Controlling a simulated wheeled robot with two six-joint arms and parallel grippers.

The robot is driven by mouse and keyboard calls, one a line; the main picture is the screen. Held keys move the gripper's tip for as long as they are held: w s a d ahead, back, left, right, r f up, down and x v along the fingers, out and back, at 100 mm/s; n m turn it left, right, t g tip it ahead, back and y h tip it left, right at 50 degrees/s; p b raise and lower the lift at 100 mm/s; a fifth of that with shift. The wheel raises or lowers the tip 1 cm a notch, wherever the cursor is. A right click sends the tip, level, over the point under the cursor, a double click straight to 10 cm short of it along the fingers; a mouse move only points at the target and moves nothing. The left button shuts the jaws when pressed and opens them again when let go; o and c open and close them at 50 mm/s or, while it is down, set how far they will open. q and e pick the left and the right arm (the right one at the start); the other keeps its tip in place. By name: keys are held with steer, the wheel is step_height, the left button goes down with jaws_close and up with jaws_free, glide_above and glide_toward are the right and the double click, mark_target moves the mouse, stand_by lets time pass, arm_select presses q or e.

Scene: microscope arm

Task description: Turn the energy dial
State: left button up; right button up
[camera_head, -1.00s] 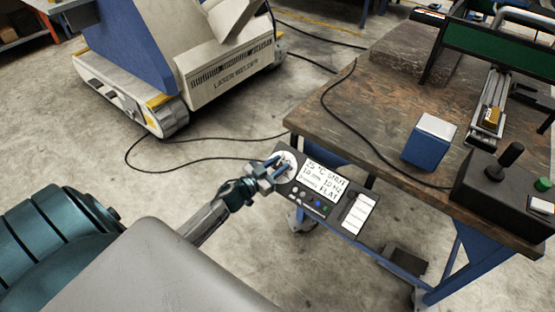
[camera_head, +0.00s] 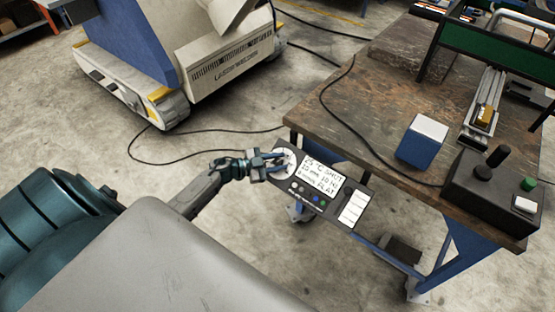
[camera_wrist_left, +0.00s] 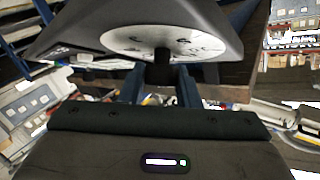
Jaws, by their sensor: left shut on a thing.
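The energy dial shows as a round white marked face (camera_head: 286,163) at the left end of a dark control panel (camera_head: 318,185) at the workbench's front edge. My left gripper (camera_head: 283,161) reaches it from the left, with its fingers over the dial face. In the left wrist view the white dial face (camera_wrist_left: 165,42) fills the upper middle, with a dark knob (camera_wrist_left: 162,58) at its lower centre. There my left gripper's fingers (camera_wrist_left: 162,78) stand on either side of the knob and are shut on it. My right gripper is not in view.
The panel also has a white text display (camera_head: 323,175), small coloured buttons and white keys (camera_head: 353,208). On the workbench (camera_head: 385,75) stand a blue box with a white top (camera_head: 421,142) and a black joystick box (camera_head: 490,190). A laser welder (camera_head: 225,65) stands behind, with cables on the floor.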

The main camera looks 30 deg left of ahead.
arm_select(q)
steer(key=m+g, duration=0.1)
steer(key=m, duration=0.1)
steer(key=m+g+h, duration=0.1)
steer(key=m+g, duration=0.1)
steer(key=shift+w+g+h+b, duration=0.1)
steer(key=shift+g+h+b, duration=0.2)
steer(key=shift+b, duration=0.1)
steer(key=m+g+b, duration=0.1)
steer(key=m+g, duration=0.1)
steer(key=m, duration=0.1)
steer(key=shift+g, duration=0.4)
steer(key=shift+m+g+b, duration=0.5)
steer(key=shift+m+g, duration=0.3)
steer(key=shift+m, duration=0.1)
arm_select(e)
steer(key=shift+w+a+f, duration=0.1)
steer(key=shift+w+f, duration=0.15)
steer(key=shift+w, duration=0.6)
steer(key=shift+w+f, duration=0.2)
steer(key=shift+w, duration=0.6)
arm_select(q)
steer(key=o, duration=1)
